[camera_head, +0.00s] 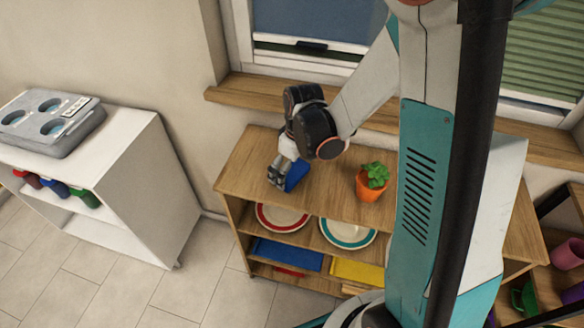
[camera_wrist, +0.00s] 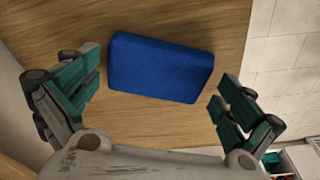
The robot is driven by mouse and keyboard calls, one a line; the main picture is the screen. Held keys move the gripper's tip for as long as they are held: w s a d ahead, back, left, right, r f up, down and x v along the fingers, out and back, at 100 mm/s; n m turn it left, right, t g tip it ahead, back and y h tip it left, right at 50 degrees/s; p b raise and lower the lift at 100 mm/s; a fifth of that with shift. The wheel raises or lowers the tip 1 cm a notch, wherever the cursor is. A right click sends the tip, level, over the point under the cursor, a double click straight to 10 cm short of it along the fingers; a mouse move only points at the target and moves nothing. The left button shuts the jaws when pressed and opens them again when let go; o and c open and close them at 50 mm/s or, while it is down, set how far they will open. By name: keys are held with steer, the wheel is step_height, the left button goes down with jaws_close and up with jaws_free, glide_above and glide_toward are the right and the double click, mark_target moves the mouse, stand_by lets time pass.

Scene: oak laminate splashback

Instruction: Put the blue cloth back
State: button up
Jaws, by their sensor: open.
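The blue cloth (camera_wrist: 160,68) is a folded block lying on the wooden shelf top. In the wrist view it lies between and just beyond the fingertips of my gripper (camera_wrist: 156,95), with a gap on both sides. My gripper is open and empty. In the head view the cloth (camera_head: 297,175) is partly hidden by my gripper (camera_head: 277,179) at the left end of the wooden shelf unit (camera_head: 330,196). A blue folded item (camera_head: 287,254) and a yellow one (camera_head: 357,272) lie on a lower shelf of that unit.
A potted plant (camera_head: 371,183) stands right of my gripper on the shelf top. A red-rimmed plate (camera_head: 281,218) and a teal-rimmed plate (camera_head: 347,234) sit on the shelf below. A white cabinet (camera_head: 150,190) stands to the left, with floor between. The window sill (camera_head: 250,93) is behind.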

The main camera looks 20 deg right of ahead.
mark_target(296, 173)
step_height(296, 173, up, 11)
steer(key=s+p, duration=0.1)
steer(key=p, duration=0.3)
steer(key=s+r+m+t, duration=0.6)
steer(key=s+r, duration=0.7)
steer(key=r, duration=0.1)
steer(key=shift+s+r+h, duration=0.3)
steer(key=shift+s+h, duration=0.1)
